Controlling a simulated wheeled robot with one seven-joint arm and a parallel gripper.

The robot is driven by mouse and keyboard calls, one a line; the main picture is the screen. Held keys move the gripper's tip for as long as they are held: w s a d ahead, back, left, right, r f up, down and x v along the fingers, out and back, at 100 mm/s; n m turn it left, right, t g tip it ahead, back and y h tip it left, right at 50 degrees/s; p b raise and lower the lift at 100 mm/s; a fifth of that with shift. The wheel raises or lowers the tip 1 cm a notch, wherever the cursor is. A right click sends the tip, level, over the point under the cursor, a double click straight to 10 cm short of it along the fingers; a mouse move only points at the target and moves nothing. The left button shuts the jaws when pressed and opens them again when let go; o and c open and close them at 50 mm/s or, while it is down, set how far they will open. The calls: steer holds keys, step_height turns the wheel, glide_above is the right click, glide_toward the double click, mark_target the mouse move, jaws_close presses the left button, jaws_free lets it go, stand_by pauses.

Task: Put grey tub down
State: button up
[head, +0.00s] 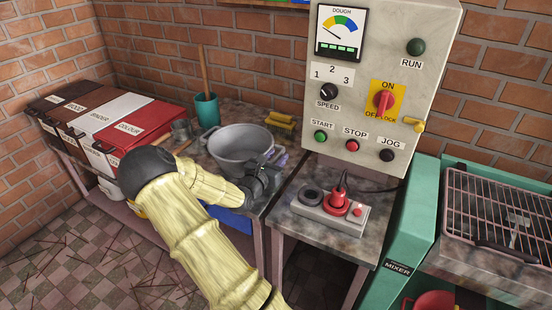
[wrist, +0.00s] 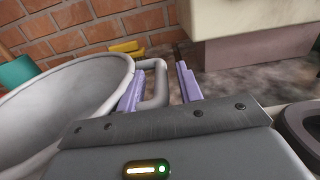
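The grey tub (head: 232,158), a wide round basin with side handles, sits upright on the worn bench, seemingly resting on its top. In the wrist view the tub (wrist: 70,95) fills the left side, with its tubular handle (wrist: 163,72) toward me. My gripper (head: 279,157) is at the tub's right side. Its lavender fingers (wrist: 161,72) stand apart in the wrist view, one on each side of the handle bar. The left finger is between tub wall and handle; a gap shows between the handle and the right finger. The tub's underside is hidden.
A teal cup (head: 207,110) with a stick, a small metal cup (head: 181,130) and yellow pieces (head: 281,120) stand around the tub. A socket block with a red plug (head: 338,203) lies right on the lower stand. The dough control box (head: 375,80) rises behind it.

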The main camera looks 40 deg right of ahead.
steer(key=v, duration=1.2)
stand_by(0.3)
